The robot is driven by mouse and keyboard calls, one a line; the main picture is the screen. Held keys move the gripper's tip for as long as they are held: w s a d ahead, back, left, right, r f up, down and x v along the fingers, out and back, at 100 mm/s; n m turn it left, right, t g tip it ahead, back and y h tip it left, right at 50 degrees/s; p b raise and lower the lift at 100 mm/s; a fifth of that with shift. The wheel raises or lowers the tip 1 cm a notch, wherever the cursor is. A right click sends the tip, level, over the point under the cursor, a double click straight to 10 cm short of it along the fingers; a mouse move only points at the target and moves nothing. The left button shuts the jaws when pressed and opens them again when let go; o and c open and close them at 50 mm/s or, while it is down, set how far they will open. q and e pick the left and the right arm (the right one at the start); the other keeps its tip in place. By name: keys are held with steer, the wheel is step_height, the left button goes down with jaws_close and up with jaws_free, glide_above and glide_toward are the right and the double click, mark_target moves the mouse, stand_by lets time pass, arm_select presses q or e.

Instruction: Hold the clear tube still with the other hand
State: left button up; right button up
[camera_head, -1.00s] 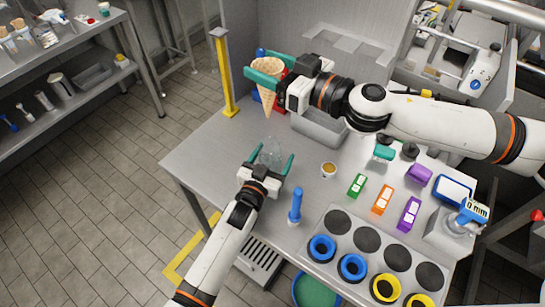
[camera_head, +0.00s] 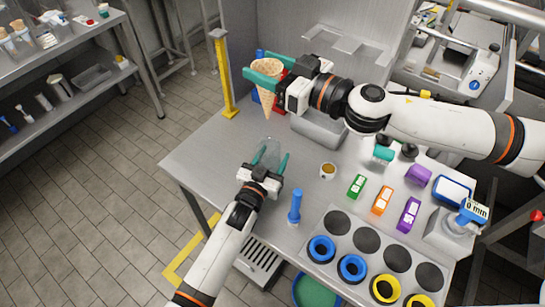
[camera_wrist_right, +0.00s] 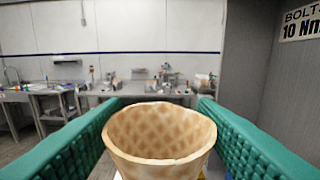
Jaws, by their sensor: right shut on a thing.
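The clear tube (camera_head: 267,152) stands on the steel table, see-through and faint, between the teal fingers of my left gripper (camera_head: 268,159). Those fingers are spread on either side of it; I cannot tell whether both touch it. My right gripper (camera_head: 263,74) is shut on a waffle cone (camera_head: 267,98), held point down above the back of the table. In the right wrist view the cone's open rim (camera_wrist_right: 160,130) sits between the two ridged teal fingers, and it looks empty inside.
A small brown-topped cup (camera_head: 328,170) and a blue upright tool (camera_head: 295,206) stand right of my left gripper. Green, orange and purple boxes (camera_head: 382,200) and a plate with round wells (camera_head: 348,221) lie farther right. A yellow post (camera_head: 224,75) is at the back left. The table's left part is clear.

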mark_target(269, 93)
steer(key=shift+f, duration=0.1)
step_height(269, 93, down, 4)
steer(key=shift+s+a+r, duration=0.1)
steer(key=shift+d+f, duration=0.2)
steer(key=shift+f, duration=7.5)
steer(key=o, duration=0.8)
steer(key=shift+c, duration=0.2)
